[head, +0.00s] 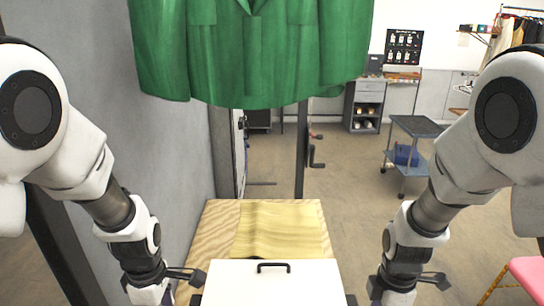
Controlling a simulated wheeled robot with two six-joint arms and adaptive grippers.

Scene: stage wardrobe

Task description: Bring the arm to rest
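My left arm comes in from the left and bends down to my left gripper (160,288) at the bottom edge, left of a white lidded box. My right arm mirrors it, with my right gripper (402,288) to the right of the box. Both grippers hang low, and their lower ends are cut off by the frame. I cannot tell whether the fingers are open or shut. No held object shows at either one.
The white box (268,285) with a black handle is at the front. Behind it, yellow cloth (275,230) lies on a wooden top (218,220). A green jacket (255,50) hangs above. A grey wall (165,140) borders the left; a blue cart (412,150) stands right on open floor.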

